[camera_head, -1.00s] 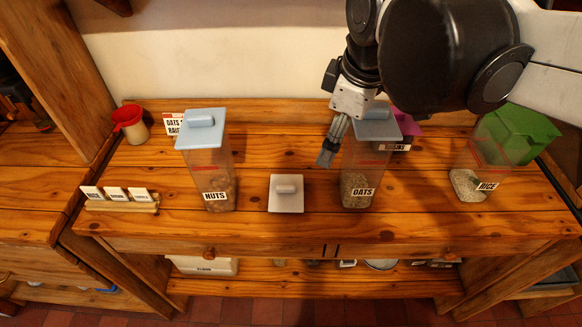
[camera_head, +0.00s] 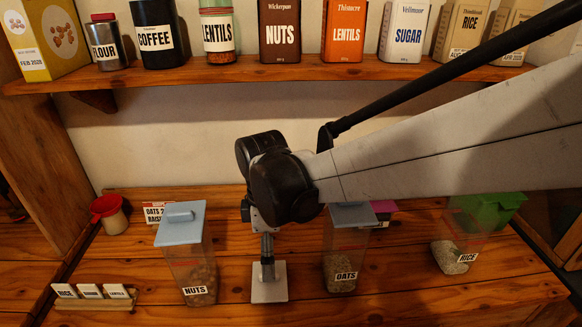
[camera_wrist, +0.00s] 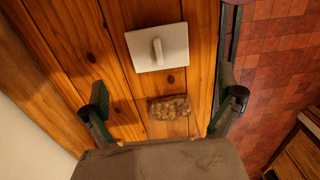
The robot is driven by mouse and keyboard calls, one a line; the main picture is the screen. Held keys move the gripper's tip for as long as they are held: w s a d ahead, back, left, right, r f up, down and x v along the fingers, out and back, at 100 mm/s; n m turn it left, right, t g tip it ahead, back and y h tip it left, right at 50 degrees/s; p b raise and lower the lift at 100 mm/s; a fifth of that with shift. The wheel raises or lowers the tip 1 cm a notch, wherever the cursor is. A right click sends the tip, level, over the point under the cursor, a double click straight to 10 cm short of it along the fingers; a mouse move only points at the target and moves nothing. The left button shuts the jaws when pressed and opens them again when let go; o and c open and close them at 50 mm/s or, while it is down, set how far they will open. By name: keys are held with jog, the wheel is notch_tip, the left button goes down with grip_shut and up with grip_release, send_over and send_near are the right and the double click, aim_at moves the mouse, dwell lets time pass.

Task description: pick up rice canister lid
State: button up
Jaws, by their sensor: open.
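A loose pale grey square lid (camera_head: 270,294) lies flat on the wooden worktop between the nuts and oats canisters. In the wrist view the lid (camera_wrist: 142,52) shows its raised bar handle (camera_wrist: 157,51). My gripper (camera_head: 267,268) points down over the lid and hides its handle in the head view. In the wrist view my gripper (camera_wrist: 165,103) has its fingers spread wide with nothing between the tips. The lid appears ahead of the fingers there, apart from them. The clear rice canister (camera_head: 452,258) stands at the right with no lid visible on it.
The nuts canister (camera_head: 190,264) with a blue lid stands left of my gripper; its nuts (camera_wrist: 170,107) show in the wrist view. The oats canister (camera_head: 341,264) stands right. A green container (camera_head: 490,208) is behind the rice. A loaded shelf (camera_head: 200,75) runs above.

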notch_tip(320, 180, down, 6)
jog(key=shift+r, duration=0.25)
jog(key=shift+w+a+f, duration=0.1)
jog(key=shift+f, duration=1.25)
jog(key=shift+a+f, duration=0.1)
jog(key=shift+f, duration=1.2)
jog(key=shift+c, duration=0.5)
jog(key=c, duration=0.9)
